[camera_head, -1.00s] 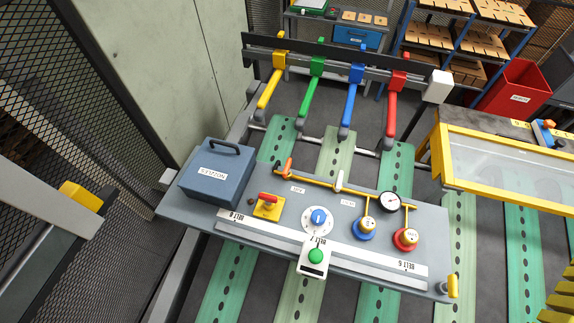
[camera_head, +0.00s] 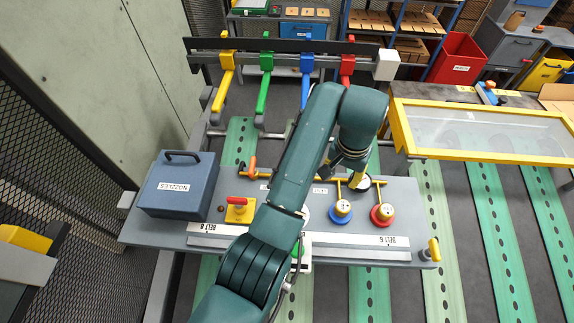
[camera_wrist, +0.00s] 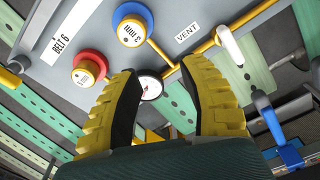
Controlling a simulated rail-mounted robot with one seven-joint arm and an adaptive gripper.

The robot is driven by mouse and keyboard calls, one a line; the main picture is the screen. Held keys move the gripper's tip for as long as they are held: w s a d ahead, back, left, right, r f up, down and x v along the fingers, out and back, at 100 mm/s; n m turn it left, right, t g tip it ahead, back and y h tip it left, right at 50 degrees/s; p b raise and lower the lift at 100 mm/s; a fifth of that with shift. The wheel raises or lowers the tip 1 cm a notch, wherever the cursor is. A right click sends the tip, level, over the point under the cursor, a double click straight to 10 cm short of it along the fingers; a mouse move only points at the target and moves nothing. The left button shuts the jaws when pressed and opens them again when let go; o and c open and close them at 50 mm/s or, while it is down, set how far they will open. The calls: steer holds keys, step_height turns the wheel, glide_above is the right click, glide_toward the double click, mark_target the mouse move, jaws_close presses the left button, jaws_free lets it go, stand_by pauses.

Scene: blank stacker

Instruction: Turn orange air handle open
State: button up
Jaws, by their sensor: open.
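The orange air handle (camera_head: 253,166) stands at the left end of the yellow pipe along the back of the grey panel (camera_head: 412,203). It does not show clearly in the wrist view. My gripper (camera_head: 357,182) is over the right part of the panel near the pressure gauge, well to the right of the orange handle. In the wrist view my gripper (camera_wrist: 160,68) has its yellow fingers apart with nothing between them. The gauge (camera_wrist: 150,87) lies beyond the fingers. A white handle (camera_wrist: 230,45) on the pipe shows there near a VENT label (camera_wrist: 187,33).
A blue-grey nozzles box (camera_head: 178,190) and a red-handled yellow switch (camera_head: 239,210) sit on the left of the panel. Blue (camera_head: 341,211) and red (camera_head: 382,215) regulators are at right. Coloured levers hang behind. My arm hides the middle of the panel.

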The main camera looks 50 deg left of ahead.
steer(key=s+a+r+n+g+b, duration=0.1)
steer(key=s+a+r+n, duration=0.1)
steer(key=s+a, duration=0.6)
step_height(320, 180, up, 5)
steer(key=n+b, duration=0.2)
steer(key=n, duration=0.1)
glide_above(252, 164)
step_height(252, 164, down, 16)
steer(key=shift+f+p, duration=0.15)
steer(key=shift+p, duration=0.9)
jaws_close()
